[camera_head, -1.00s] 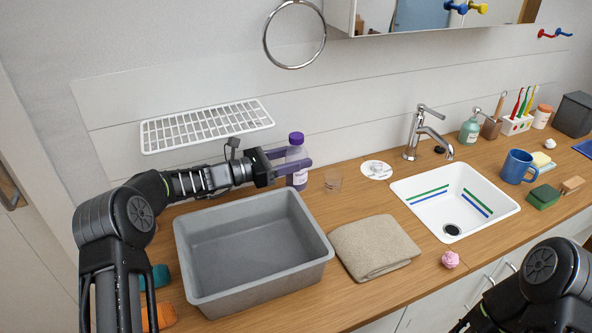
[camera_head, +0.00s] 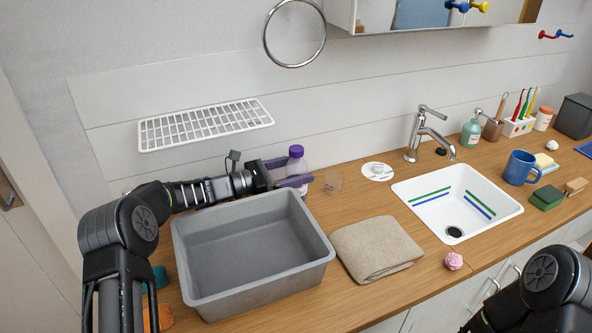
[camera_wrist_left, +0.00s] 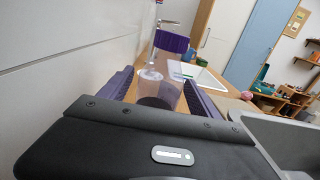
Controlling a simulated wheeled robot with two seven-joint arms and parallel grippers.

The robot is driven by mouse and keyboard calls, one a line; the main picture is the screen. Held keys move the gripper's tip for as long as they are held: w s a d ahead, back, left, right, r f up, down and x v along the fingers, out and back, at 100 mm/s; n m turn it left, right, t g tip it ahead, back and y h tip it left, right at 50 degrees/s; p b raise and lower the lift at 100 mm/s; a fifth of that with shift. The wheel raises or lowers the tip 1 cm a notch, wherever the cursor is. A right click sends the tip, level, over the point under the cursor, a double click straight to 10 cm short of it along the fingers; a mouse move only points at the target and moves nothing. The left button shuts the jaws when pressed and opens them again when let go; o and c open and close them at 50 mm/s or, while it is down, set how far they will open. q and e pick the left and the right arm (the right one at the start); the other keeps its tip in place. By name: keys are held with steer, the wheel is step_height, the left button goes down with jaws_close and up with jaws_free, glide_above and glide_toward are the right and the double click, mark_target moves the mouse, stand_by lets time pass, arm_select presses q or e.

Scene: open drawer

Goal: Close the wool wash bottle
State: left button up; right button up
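The wool wash bottle (camera_head: 297,162) is pale and translucent with a purple cap, upright at the back of the counter near the wall. It also shows in the left wrist view (camera_wrist_left: 150,75), with its purple cap (camera_wrist_left: 172,41) on top. I cannot tell whether the cap is fully closed. My left gripper (camera_head: 290,174) is open, with its purple fingers on either side of the bottle's body, below the cap. In the wrist view the fingers (camera_wrist_left: 161,88) stand apart; contact with the bottle is not clear. My right gripper is out of view.
A grey basin (camera_head: 254,292) lies in front of my left arm. A white wall rack (camera_head: 205,124) hangs above my left forearm. The sink (camera_head: 415,190) is farther right.

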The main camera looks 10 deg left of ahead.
mark_target(287, 172)
arm_select(q)
steer(key=shift+r, duration=0.15)
steer(key=shift+a, duration=0.15)
steer(key=b+v, duration=0.1)
steer(key=v, duration=0.6)
steer(key=shift+s+a, duration=0.1)
steer(key=shift+s, duration=0.05)
stand_by(0.4)
